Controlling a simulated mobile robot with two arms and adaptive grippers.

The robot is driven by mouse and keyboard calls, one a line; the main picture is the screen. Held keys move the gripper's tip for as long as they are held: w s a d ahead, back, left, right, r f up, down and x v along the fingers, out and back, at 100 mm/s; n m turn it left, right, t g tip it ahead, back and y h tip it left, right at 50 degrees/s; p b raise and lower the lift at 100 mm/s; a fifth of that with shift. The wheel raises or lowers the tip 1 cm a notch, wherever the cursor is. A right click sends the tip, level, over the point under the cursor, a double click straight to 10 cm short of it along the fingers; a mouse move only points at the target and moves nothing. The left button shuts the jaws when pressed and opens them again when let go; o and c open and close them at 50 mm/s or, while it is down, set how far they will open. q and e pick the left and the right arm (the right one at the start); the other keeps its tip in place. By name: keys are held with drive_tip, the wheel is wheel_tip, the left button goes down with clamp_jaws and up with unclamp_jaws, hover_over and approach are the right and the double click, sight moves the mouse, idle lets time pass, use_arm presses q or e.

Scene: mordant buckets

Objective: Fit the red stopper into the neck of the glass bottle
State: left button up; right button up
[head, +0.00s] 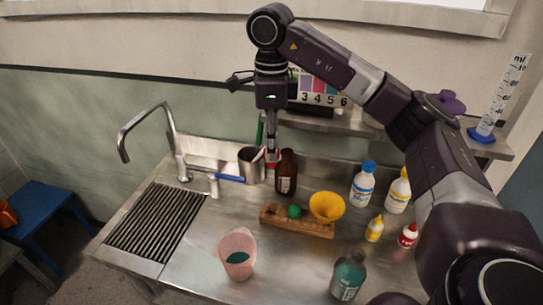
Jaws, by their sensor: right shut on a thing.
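My right gripper (272,152) reaches down from above, behind and left of the brown glass bottle (286,175). It is shut on a small red thing, which looks like the red stopper (272,158), and the fingers hide part of it. The brown bottle stands upright on the steel counter, and its neck is just right of the held stopper. I cannot tell the exact gap between them. A teal bottle (347,280) stands at the front right. My left gripper is not in view.
A wooden rack (272,217) holds a green ball-like thing (295,211) and a yellow funnel (326,206). A metal cup (251,165) stands close left of the gripper. A pink beaker (237,255) is at the front. White bottles (363,186) stand right. The front middle counter is clear.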

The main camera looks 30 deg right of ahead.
drive_tip(key=shift+r, duration=0.55)
wheel_tip(320, 180, up, 5)
drive_tip(key=p, duration=0.5)
idle(0.4)
